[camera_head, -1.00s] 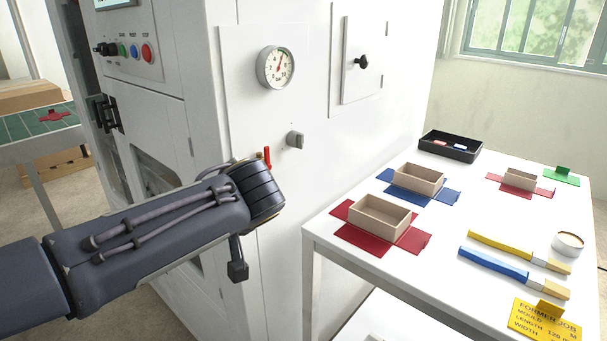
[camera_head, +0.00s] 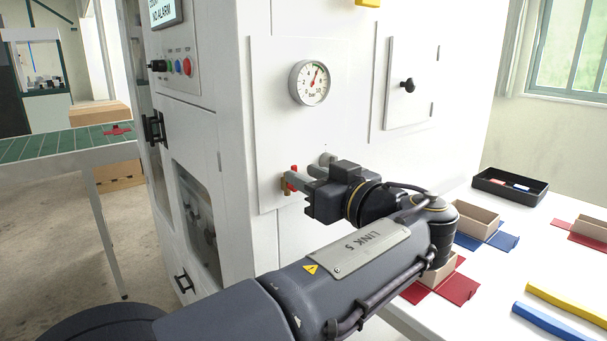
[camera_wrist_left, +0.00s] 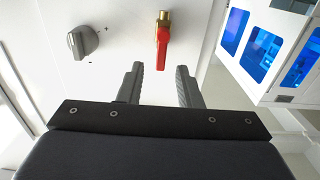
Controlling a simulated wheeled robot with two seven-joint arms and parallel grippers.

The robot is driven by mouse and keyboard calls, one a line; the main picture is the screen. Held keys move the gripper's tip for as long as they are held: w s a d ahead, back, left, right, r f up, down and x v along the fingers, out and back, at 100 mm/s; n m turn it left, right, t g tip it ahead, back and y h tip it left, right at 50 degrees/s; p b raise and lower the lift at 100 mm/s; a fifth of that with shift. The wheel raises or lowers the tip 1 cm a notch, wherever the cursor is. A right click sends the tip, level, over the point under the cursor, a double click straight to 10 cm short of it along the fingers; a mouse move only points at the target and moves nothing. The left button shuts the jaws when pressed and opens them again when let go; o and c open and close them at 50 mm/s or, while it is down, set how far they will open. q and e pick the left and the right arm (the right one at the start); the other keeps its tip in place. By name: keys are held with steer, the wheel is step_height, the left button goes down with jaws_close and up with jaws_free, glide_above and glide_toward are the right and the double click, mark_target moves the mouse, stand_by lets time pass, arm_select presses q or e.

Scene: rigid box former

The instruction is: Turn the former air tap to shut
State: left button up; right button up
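The air tap has a red lever (camera_head: 294,171) on a brass body, on the white front panel below the pressure gauge (camera_head: 310,82). In the left wrist view the red lever (camera_wrist_left: 162,50) runs from the brass body toward my fingers. My left gripper (camera_head: 298,181) is open at the tap. In the left wrist view its fingertips (camera_wrist_left: 160,70) stand either side of the lever's free end, with gaps on both sides. I cannot tell how deep the lever sits between them. My right gripper is not in view.
A grey knob (camera_wrist_left: 83,42) sits on the panel beside the tap, close to my gripper. A white table (camera_head: 548,222) at the right holds box trays, coloured blanks and a black tray (camera_head: 510,186). A green-topped conveyor (camera_head: 60,146) stands at the left.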

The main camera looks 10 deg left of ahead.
arm_select(q)
steer(key=shift+x, duration=0.9)
jaws_close()
